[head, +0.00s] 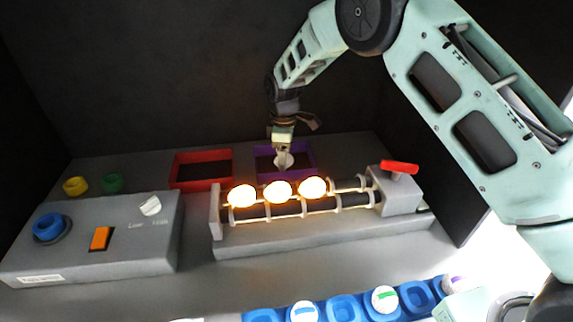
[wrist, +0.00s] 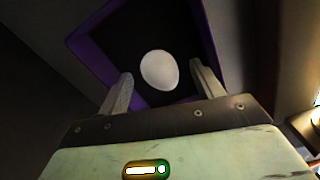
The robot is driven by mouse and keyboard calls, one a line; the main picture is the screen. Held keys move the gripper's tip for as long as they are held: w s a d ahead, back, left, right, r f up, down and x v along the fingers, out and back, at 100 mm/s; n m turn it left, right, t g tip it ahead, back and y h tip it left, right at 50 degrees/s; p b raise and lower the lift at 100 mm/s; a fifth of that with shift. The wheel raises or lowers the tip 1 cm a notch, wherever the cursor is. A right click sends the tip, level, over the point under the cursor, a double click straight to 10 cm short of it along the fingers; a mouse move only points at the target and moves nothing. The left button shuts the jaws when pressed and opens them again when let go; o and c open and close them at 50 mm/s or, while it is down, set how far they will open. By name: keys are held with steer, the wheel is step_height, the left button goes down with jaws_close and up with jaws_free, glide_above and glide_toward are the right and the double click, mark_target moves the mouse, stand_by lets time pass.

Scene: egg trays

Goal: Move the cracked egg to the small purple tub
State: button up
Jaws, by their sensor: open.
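The small purple tub (head: 315,160) stands behind the roller stand, with a dark inside. A white egg (head: 284,161) shows at the tub, just below my gripper (head: 284,150). In the wrist view the egg (wrist: 159,71) lies against the tub's dark inside, with the purple rim (wrist: 92,52) around it. My gripper (wrist: 162,75) is open, one finger on each side of the egg with gaps between. I cannot tell whether the egg rests on the tub floor. No crack shows on its visible side.
Several glowing eggs (head: 278,191) sit on the roller stand (head: 320,232) in front. A red tub (head: 200,186) stands left of the purple one. A control box (head: 130,245) is at the left, and a blue egg tray (head: 343,309) with eggs is at the front.

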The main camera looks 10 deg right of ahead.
step_height(320, 180, up, 17)
steer(key=b, duration=0.2)
